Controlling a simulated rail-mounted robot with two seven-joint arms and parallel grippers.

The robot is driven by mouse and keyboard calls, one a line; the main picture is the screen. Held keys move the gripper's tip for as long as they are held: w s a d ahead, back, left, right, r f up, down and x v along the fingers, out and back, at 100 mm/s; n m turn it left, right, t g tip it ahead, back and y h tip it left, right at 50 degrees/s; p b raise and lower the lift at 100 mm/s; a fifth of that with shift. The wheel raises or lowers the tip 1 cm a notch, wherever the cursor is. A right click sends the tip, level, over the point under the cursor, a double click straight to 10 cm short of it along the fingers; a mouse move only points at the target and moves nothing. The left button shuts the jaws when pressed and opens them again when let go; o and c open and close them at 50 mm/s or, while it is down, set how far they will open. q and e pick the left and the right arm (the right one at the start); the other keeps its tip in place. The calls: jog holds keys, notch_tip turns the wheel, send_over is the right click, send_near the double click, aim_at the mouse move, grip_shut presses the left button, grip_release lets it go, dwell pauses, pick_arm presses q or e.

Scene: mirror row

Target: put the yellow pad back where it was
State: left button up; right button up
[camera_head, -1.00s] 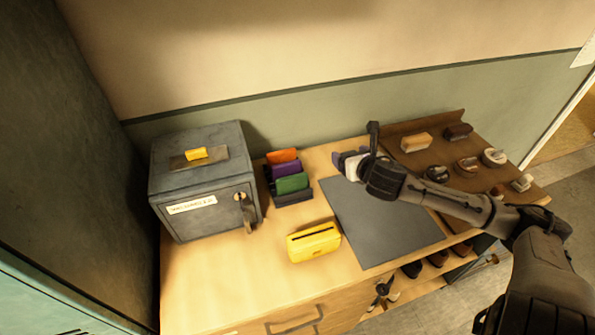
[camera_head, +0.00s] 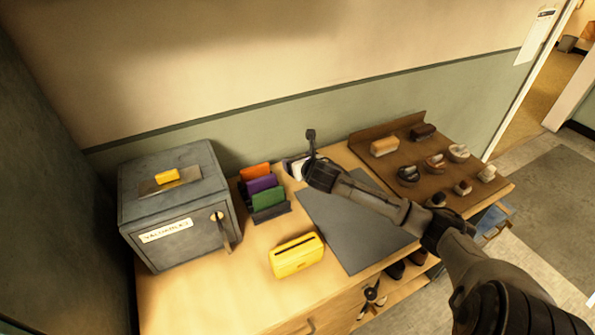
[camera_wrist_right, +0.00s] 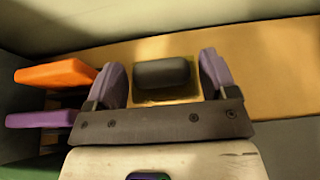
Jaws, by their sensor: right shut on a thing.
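My right gripper (camera_wrist_right: 163,72) has two purple fingers, shut on a dark rounded block with a yellow base (camera_wrist_right: 164,96) in the right wrist view. This seems to be the yellow pad, its dark back facing the camera. In the head view the right gripper (camera_head: 291,167) is above the back of the table, just right of the card rack; the held piece is hidden there. A separate yellow block (camera_head: 167,176) lies on a grey plate on top of the safe. My left gripper is out of view.
The grey safe (camera_head: 165,238) stands at the left. A rack holds orange (camera_head: 254,172), purple and green (camera_head: 268,198) pieces. A yellow slotted box (camera_head: 297,256) and a grey mat (camera_head: 355,225) are in front. A brown tray (camera_head: 385,167) with several brushes and small items is at right.

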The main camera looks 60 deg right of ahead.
jog(key=shift+w+d+f, duration=0.1)
jog(key=shift+w+f, duration=0.1)
jog(key=shift+f, duration=1.95)
jog(key=shift+f, duration=0.1)
jog(key=o, duration=0.8)
jog(key=shift+s+r, duration=0.15)
jog(key=shift+r, duration=0.05)
jog(key=v, duration=1.1)
jog(key=shift+s+a+r+p, duration=0.15)
jog(key=shift+s+a+p, duration=0.15)
jog(key=shift+p, duration=0.1)
